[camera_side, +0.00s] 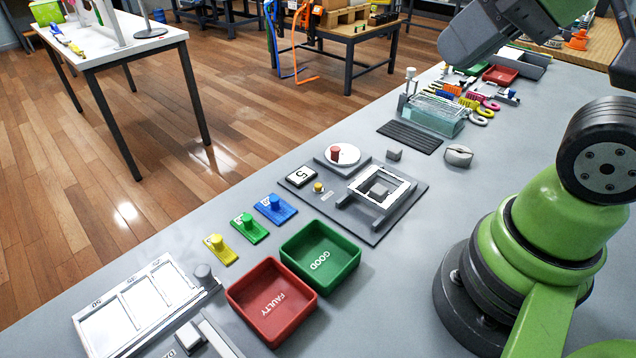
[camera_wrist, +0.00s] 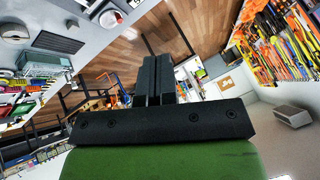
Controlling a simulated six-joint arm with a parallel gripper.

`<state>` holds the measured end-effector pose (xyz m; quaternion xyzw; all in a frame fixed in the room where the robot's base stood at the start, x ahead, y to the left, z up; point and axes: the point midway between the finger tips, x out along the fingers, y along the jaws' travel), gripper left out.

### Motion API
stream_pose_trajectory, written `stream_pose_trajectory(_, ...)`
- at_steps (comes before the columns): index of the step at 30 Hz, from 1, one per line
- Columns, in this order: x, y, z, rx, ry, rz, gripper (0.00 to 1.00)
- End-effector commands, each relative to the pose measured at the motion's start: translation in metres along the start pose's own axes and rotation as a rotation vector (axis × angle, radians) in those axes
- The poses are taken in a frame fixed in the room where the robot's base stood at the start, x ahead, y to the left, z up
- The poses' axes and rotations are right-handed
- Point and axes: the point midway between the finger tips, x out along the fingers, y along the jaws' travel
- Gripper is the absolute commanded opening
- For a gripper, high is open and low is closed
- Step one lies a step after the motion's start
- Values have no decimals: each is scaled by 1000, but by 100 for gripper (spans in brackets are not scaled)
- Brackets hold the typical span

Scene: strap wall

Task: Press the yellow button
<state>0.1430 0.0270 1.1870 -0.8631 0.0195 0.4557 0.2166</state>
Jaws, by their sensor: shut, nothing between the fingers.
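A yellow button (camera_side: 217,242), a round knob on a flat yellow plate, sits on the grey bench in the side view, left of a green button (camera_side: 248,220) and a blue button (camera_side: 274,203). A smaller yellow knob (camera_side: 318,187) stands on the grey fixture board. My gripper shows in the wrist view (camera_wrist: 155,65) with its two dark fingers together and nothing between them. It is away from the bench and touches nothing that I can see. The side view does not show the fingers. I cannot make out the yellow button in the wrist view.
A red FAULTY bin (camera_side: 240,290) and a green GOOD bin (camera_side: 352,252) stand in front of the buttons. A white framed tray (camera_side: 85,325) lies at lower left.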

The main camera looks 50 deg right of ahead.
Motion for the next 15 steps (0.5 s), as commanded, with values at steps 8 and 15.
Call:
stream_pose_trajectory(8, 21, 6, -24, -116, 23, 61, 0)
stream_pose_trajectory(15, 76, 19, -70, -425, 62, 162, 0)
